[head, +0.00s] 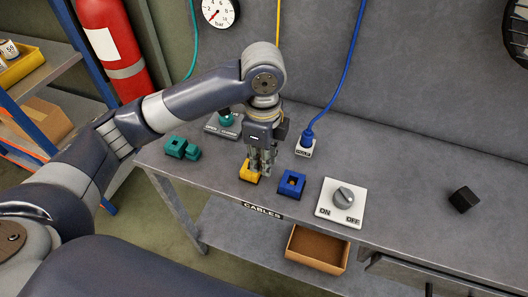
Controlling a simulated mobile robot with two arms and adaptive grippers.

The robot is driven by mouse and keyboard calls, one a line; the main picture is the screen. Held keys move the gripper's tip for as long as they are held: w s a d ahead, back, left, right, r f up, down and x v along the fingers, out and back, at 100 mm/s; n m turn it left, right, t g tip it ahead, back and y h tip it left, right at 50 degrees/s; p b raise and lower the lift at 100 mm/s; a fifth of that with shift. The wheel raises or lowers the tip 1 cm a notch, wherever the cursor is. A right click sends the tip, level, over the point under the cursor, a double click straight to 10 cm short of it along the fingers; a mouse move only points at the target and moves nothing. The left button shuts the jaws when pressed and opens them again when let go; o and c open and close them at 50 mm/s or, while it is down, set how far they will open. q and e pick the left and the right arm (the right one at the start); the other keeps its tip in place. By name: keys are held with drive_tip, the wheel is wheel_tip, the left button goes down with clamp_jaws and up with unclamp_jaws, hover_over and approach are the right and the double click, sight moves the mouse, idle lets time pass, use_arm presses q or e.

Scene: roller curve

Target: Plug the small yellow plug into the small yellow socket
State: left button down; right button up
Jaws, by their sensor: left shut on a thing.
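The small yellow socket (249,174) is a yellow block near the front edge of the grey bench, above the CABLES label. My left gripper (262,168) points down right over it, with its fingers covering part of it. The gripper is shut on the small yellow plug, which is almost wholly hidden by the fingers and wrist. A yellow cable (278,22) hangs from above and passes out of sight behind my arm. I cannot tell whether the plug touches the socket. My right gripper is not in view.
A blue socket (291,183) stands close right of the yellow one; teal blocks (175,147) lie left. A blue plug (308,138) on a blue cable stands behind. An ON/OFF knob panel (342,202) and black cube (464,199) are right. Bench between them is clear.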

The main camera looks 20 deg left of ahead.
use_arm(q)
drive_tip(key=shift+w+a+p, duration=0.4)
drive_tip(key=shift+w+a, duration=0.15)
drive_tip(key=shift+w, duration=1.75)
drive_tip(key=shift+w+a+p, duration=0.45)
drive_tip(key=shift+w+a, duration=0.15)
drive_tip(key=shift+w, duration=1.75)
drive_tip(key=shift+w+a+p, duration=0.4)
drive_tip(key=shift+w+a, duration=0.15)
drive_tip(key=shift+w, duration=1.75)
drive_tip(key=shift+r, duration=0.1)
